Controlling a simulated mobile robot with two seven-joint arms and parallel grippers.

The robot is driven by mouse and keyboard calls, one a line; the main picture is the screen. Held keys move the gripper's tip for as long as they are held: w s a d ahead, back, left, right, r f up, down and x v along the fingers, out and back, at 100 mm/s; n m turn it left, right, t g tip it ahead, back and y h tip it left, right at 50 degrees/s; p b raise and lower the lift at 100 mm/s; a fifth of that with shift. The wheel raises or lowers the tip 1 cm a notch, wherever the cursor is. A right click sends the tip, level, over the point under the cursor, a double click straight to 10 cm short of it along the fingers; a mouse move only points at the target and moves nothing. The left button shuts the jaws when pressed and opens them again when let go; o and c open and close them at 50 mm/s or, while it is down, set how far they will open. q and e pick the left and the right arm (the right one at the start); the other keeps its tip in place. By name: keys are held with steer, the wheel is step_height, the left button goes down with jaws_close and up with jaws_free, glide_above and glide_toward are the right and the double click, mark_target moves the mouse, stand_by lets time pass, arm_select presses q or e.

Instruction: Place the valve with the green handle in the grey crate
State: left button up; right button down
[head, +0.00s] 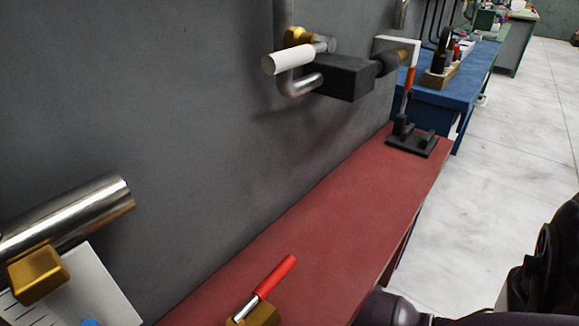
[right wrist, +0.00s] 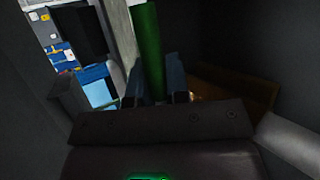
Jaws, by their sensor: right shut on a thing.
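In the right wrist view, my right gripper (right wrist: 157,84) is shut on the valve with the green handle (right wrist: 150,45). The green handle stands up between its two fingers. The rest of this valve is mostly hidden or too dark to make out. I cannot make out the grey crate for certain in either view. My left gripper does not show in these frames. The head view does not show my right gripper; only dark parts of my arm appear at the lower right.
A valve with a red handle (head: 275,277) is at the near end of the red bench (head: 345,220). A black stand (head: 411,141) is at its far end. A white-handled valve (head: 287,59) is on the wall pipework. A blue table (head: 440,92) stands beyond. Pale floor (head: 500,160) lies right.

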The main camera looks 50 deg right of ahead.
step_height(320, 180, down, 3)
steer(key=shift+s+r+b, duration=0.1)
steer(key=shift+s+b, duration=0.05)
steer(key=shift+b, duration=0.35)
steer(key=shift+f, duration=0.2)
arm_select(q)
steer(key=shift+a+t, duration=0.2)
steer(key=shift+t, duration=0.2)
arm_select(e)
steer(key=shift+w+r, duration=0.2)
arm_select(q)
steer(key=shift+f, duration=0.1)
arm_select(e)
steer(key=shift+f, duration=0.1)
steer(key=shift+f, duration=0.1)
steer(key=c, duration=1.1)
jaws_free()
